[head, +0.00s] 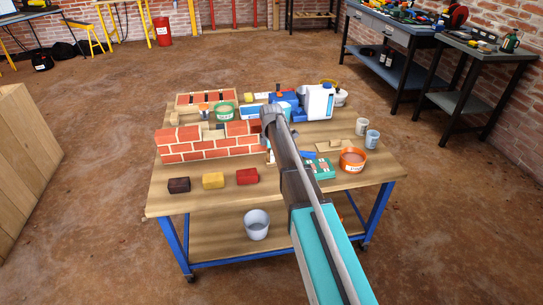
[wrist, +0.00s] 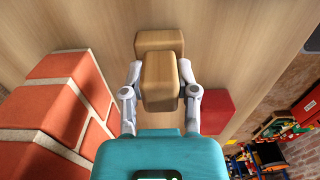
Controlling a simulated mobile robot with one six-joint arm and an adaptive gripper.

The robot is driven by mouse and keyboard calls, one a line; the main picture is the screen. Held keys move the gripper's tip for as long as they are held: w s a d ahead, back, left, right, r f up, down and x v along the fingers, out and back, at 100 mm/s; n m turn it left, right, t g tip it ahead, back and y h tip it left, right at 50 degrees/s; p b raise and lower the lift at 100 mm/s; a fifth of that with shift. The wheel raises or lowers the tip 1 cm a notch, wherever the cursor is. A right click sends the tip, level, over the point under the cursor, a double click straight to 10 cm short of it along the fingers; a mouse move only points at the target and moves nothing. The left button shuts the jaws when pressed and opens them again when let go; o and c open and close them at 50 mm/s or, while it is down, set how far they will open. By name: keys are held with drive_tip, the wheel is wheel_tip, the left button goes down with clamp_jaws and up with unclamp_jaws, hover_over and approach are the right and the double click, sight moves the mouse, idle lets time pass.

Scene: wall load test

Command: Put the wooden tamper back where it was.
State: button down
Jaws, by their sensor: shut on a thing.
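The wooden tamper (wrist: 160,85) is a light brown rounded wooden piece in the wrist view. My gripper (wrist: 160,74) is shut on it, one finger on each side. A wider wooden block (wrist: 160,41) shows just beyond it; I cannot tell whether it is the tamper's other end or touches the table. Behind my arm, the head view does not show the tamper clearly. The model brick wall (head: 205,145) stands left of my arm; it fills the left of the wrist view (wrist: 65,110), close to my gripper.
Dark, yellow (head: 213,180) and red blocks (head: 247,176) lie along the table's front (head: 200,203). An orange tub (head: 352,159), two cups (head: 372,139) and a flat wooden piece (head: 335,146) are at right. A white canister (head: 318,101) and other containers crowd the back. The front right tabletop is clear.

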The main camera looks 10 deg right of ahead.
drive_tip(key=shift+f, duration=0.2)
drive_tip(key=shift+c, duration=1.9)
unclamp_jaws()
drive_tip(key=shift+r, duration=0.1)
drive_tip(key=shift+r, duration=0.15)
wheel_tip(320, 180, up, 12)
drive_tip(key=p, duration=1.2)
drive_tip(key=shift+s, duration=0.1)
drive_tip(key=s+m, duration=1.8)
drive_tip(key=s, duration=1.1)
